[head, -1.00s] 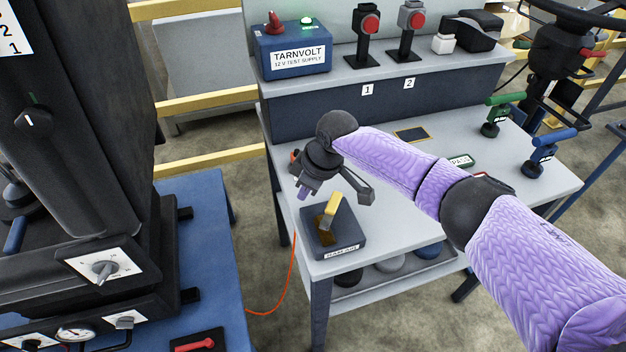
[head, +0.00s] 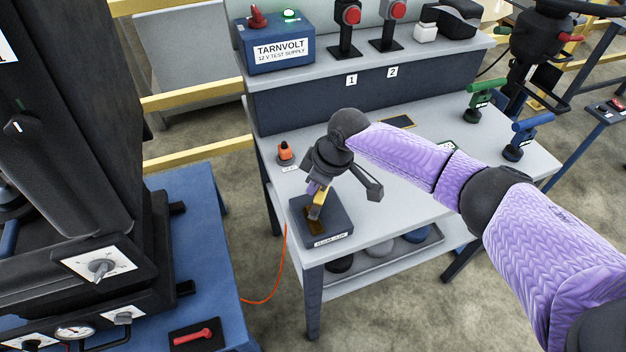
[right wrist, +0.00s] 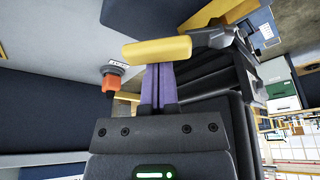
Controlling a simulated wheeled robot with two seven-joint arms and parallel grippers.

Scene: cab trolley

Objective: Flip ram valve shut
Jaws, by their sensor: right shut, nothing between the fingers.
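A yellow-handled lever (head: 319,201) stands up from a dark box (head: 334,226) at the near left corner of the grey trolley top. The label on the box is too small to read, so I cannot confirm it as the ram valve. My right gripper (head: 313,190) is shut and empty, right at the upper part of the lever. In the right wrist view the yellow handle (right wrist: 157,48) crosses at the tips of the closed purple fingers (right wrist: 158,72); I cannot tell whether they touch. My left gripper is not in view.
An orange-topped knob (head: 285,151) stands behind the box. A blue bench (head: 205,245) with a dark machine and a red handle (head: 192,336) is at left. Green (head: 480,92) and blue (head: 531,123) handles stand at right. The trolley's middle is mostly clear.

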